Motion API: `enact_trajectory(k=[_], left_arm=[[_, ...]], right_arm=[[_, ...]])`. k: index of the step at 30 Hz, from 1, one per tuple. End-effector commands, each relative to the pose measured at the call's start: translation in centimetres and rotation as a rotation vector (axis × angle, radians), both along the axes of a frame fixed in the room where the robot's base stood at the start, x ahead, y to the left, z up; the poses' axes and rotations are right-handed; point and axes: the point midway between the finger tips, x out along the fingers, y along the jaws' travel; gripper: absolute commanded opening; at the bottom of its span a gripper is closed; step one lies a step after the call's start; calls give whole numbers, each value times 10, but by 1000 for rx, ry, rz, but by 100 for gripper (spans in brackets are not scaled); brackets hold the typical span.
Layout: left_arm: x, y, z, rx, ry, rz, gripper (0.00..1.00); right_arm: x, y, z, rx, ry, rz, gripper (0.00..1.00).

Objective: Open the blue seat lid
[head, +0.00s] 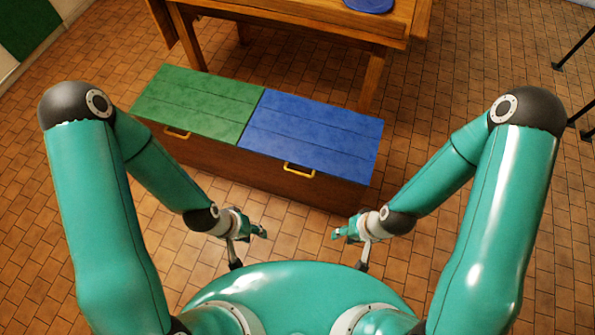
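The blue seat lid (311,136) is the right half of the top of a brown wooden bench (232,166). It lies flat and looks closed. A yellow handle (299,170) sits at its front edge. The green lid (198,104) beside it on the left also lies flat, with its own yellow handle (177,133). My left gripper (250,248) is in front of the bench, low and to the left of the blue lid's handle. My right gripper (350,250) is in front of the bench, to the right of that handle. Both are apart from the bench and appear empty, with their fingers spread.
A wooden table (300,22) stands behind the bench, with a blue round thing (369,3) on it. Dark thin legs (574,50) stand at the right edge. The tiled floor (300,215) between my grippers and the bench is clear.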

Motion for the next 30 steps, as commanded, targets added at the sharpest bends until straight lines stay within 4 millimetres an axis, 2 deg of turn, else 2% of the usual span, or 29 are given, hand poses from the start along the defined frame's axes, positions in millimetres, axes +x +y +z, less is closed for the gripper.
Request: enact_trajectory(k=[4, 8, 11, 15, 18, 21, 27, 30], left_arm=[[0, 0, -8, 0, 0, 0, 40], [0, 0, -32, 0, 0, 0, 40], [0, 0, -63, 0, 0, 0, 40], [0, 0, -118, 0, 0, 0, 40], [0, 0, -158, 0, 0, 0, 40], [0, 0, -197, 0, 0, 0, 40], [0, 0, -255, 0, 0, 0, 40], [0, 0, -272, 0, 0, 0, 40]], right_arm=[[3, 0, -8, 1, -13, -13, 37], [17, 8, -38, 11, -66, -65, 37], [36, 12, -73, 38, -142, -143, 37], [71, 24, -127, 135, -281, -298, 37], [96, 34, -159, 254, -381, -428, 37], [116, 45, -182, 405, -463, -558, 37], [138, 56, -204, 725, -553, -774, 37], [142, 57, -206, 848, -570, -845, 37]])
